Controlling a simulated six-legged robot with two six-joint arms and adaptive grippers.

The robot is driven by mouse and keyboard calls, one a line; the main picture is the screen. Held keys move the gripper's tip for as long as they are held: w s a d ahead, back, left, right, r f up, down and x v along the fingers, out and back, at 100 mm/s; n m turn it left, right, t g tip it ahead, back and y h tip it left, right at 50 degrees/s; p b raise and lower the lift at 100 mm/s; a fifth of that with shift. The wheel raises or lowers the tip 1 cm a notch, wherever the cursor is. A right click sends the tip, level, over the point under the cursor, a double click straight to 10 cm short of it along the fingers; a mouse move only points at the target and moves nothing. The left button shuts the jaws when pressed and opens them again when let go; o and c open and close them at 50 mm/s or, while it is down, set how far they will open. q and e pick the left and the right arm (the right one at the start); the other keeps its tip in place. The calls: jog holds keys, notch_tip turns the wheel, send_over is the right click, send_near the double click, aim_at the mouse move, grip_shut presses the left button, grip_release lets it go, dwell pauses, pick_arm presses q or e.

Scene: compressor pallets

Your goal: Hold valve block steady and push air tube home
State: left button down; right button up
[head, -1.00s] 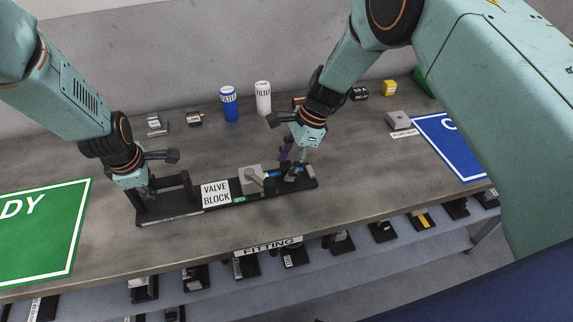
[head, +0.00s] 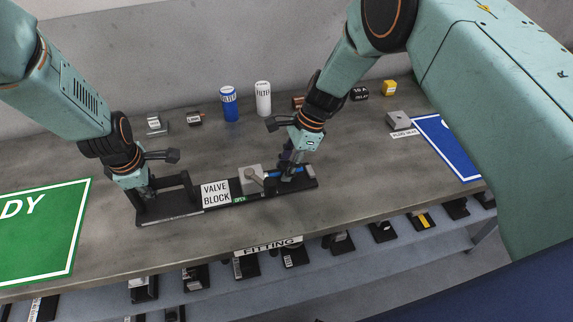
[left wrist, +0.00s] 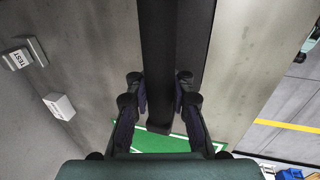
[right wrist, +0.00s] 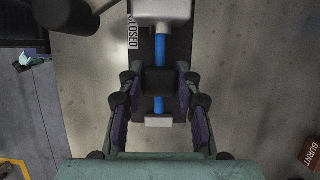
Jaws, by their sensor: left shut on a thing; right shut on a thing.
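The valve block (head: 250,179) is a grey block with a lever on a long black base (head: 170,219), beside a VALVE BLOCK sign and a green OPEN tag. My left gripper (head: 146,190) is shut on the black handle bar at the base's left end; the bar runs between its fingers in the left wrist view (left wrist: 160,95). The blue air tube (right wrist: 160,50) runs from the grey block through a black grip piece (right wrist: 160,80). My right gripper (right wrist: 160,100) is shut on this grip piece. Whether the tube is fully seated is hidden.
A blue filter (head: 229,104), a white filter (head: 263,98) and small parts stand along the back. A green mat (head: 45,230) lies left and a blue mat (head: 452,147) right. A lower shelf with several parts shows below the front edge.

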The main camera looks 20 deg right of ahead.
grip_shut()
jog(key=shift+a, duration=1.6)
jog(key=o, duration=1)
grip_release()
jog(key=shift+d, duration=0.1)
jog(key=shift+o, duration=0.2)
jog(key=shift+r, duration=0.1)
jog(key=v, duration=1.1)
jog(key=shift+d+r, duration=0.25)
jog(key=shift+r, duration=0.1)
